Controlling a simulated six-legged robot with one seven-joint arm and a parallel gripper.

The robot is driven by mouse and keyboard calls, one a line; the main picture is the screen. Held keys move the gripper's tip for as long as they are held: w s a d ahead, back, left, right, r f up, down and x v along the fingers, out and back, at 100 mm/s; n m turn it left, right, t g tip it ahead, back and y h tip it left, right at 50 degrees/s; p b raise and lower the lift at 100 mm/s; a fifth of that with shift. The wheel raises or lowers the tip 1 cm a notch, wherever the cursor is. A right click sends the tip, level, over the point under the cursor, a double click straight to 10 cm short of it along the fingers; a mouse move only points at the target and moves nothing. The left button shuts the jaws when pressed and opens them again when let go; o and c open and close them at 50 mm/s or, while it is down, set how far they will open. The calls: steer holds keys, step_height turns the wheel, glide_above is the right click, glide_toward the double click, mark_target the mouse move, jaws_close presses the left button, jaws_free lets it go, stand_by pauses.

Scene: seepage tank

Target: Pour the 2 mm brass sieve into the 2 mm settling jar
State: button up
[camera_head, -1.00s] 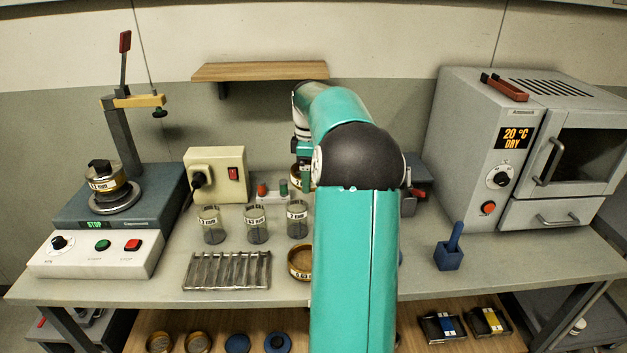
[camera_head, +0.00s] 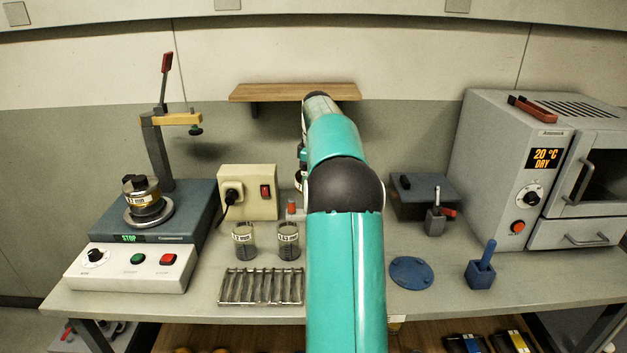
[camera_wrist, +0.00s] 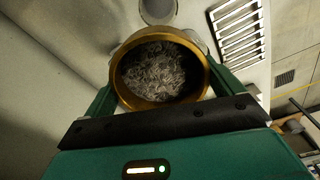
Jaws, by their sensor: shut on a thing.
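In the wrist view my gripper (camera_wrist: 163,82) is shut on a round brass sieve (camera_wrist: 134,98), its green fingers on both sides of the rim. Grey granular material (camera_wrist: 153,70) lies inside the sieve. Its size label does not show. A glass jar (camera_wrist: 157,10) stands just beyond the sieve rim, and parts of other clear jars seem to show beside the rim. In the head view two labelled glass jars (camera_head: 244,240) (camera_head: 288,241) stand left of my arm; their small labels are hard to read.
A metal rack (camera_head: 261,287) lies in front of the jars; it also shows in the wrist view (camera_wrist: 240,32). The sieve shaker (camera_head: 138,262) is at left, an oven (camera_head: 530,170) at right.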

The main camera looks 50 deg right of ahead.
steer(key=shift+s+d+f+t, duration=0.1)
steer(key=shift+s+d+t, duration=0.1)
steer(key=shift+s+t, duration=0.25)
steer(key=shift+a+f+t, duration=0.1)
steer(key=shift+a+t, duration=0.05)
steer(key=shift+t, duration=0.4)
steer(key=shift+s+d+f+t+y, duration=0.15)
steer(key=shift+f+t+y, duration=0.05)
steer(key=shift+t, duration=0.35)
steer(key=shift+s+d+f+t+y, duration=0.1)
steer(key=shift+s+f+t+y, duration=0.1)
steer(key=shift+t, duration=0.35)
steer(key=shift+s+f+t, duration=0.1)
steer(key=shift+f+t, duration=0.2)
steer(key=shift+t, duration=0.6)
steer(key=shift+s+f+t, duration=0.3)
steer(key=shift+s+t, duration=0.15)
steer(key=shift+t, duration=0.45)
steer(key=shift+s+d+f+t+y, duration=0.15)
steer(key=shift+f+t+y, duration=0.3)
steer(key=shift+t, duration=0.45)
steer(key=shift+s+f+t+y, duration=0.15)
steer(key=shift+s+t+y, duration=0.2)
steer(key=shift+t, duration=0.75)
